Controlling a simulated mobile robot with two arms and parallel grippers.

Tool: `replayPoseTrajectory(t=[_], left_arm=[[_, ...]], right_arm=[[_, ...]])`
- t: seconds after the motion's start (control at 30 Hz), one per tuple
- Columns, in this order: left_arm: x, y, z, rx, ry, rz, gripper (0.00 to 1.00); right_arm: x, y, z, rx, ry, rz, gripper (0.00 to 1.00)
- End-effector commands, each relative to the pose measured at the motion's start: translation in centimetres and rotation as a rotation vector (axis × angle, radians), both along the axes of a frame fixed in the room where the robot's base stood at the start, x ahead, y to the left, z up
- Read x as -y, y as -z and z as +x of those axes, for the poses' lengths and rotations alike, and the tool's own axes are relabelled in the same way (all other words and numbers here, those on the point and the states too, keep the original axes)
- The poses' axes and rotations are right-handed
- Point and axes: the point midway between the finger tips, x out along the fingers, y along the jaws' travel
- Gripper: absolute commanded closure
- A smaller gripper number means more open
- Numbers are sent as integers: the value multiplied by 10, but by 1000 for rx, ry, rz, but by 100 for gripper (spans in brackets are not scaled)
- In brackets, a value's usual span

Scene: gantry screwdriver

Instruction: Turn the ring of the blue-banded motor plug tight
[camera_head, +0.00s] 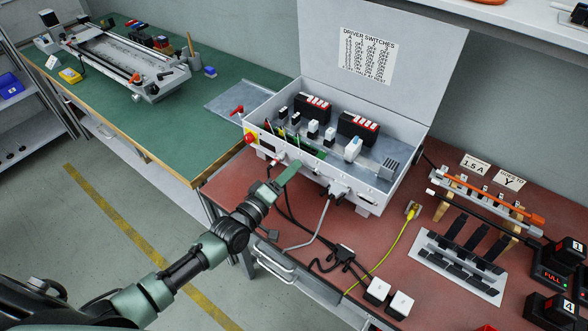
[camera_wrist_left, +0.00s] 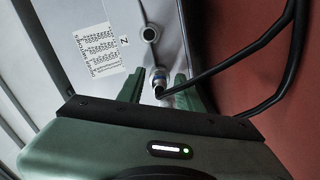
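The motor plug (camera_wrist_left: 158,76) shows in the left wrist view as a small metal plug with a bluish band. It sits at the face of the grey control box (camera_wrist_left: 105,25), and a black cable (camera_wrist_left: 215,72) runs from it to the right. My left gripper (camera_wrist_left: 158,86) is open, with one green finger on each side of the plug and a gap showing on both sides. In the head view my left gripper (camera_head: 284,176) is at the box's front face and hides the plug's ring there. My right gripper is not in view.
A grey connector (camera_head: 340,188) with a cable sits further right on the box front. Black cables, a yellow cable (camera_head: 400,238) and white blocks (camera_head: 399,305) lie on the red bench. A red button (camera_head: 249,138) is at the box's left.

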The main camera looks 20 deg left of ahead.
Motion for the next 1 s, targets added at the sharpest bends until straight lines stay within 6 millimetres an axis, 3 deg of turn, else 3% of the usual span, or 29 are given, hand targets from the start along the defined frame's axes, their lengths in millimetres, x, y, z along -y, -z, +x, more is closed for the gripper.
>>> replayPoseTrajectory(t=[0.27, 0.53, 0.63, 0.8, 1.0], left_arm=[[0, 5, 0, -217, 3, -602, 65], [0, 4, 0, -338, 1, -934, 65], [1, 5, 0, -429, 1, -1191, 65], [0, 1, 0, -557, 1, -1539, 65], [0, 0, 0, -584, 1, -1606, 65]], right_arm=[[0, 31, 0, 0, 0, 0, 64], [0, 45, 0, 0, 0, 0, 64], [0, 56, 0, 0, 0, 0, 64], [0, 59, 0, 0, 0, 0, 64], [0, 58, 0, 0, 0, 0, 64]])
